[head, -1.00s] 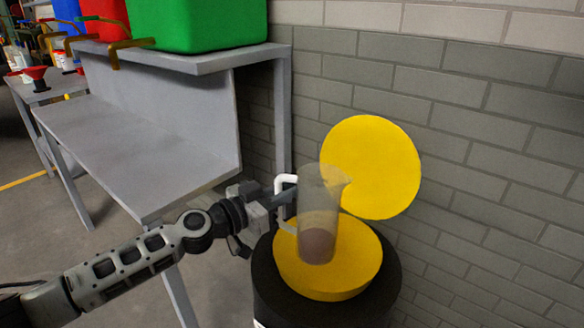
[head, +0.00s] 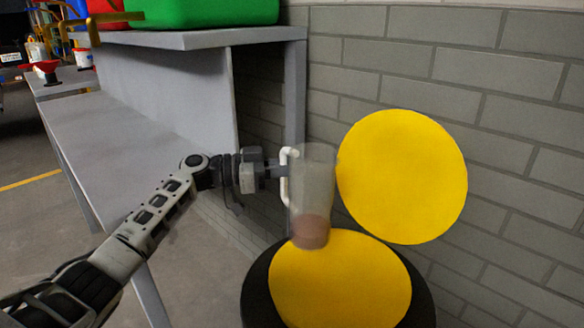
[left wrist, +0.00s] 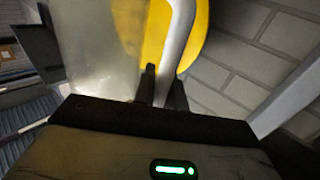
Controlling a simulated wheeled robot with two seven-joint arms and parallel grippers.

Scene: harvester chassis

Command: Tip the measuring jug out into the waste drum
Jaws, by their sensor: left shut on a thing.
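The measuring jug (head: 315,185) is clear and upright, with a brownish content (head: 311,232) at its bottom. My left gripper (head: 279,172) is shut on its white handle, on the jug's left side. In the left wrist view the fingers (left wrist: 163,86) close around the handle (left wrist: 178,40), and the jug's clear wall (left wrist: 95,50) fills the upper left. The waste drum (head: 257,290) is black with a yellow top (head: 345,285). The jug appears over the far left part of that top; any gap is unclear. My right gripper is out of view.
A round yellow lid (head: 402,178) stands raised beside the jug, in front of the brick wall (head: 500,100). A grey bench (head: 130,135) with an upper shelf (head: 200,40) is on the left, with a green bin (head: 200,12) on the shelf.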

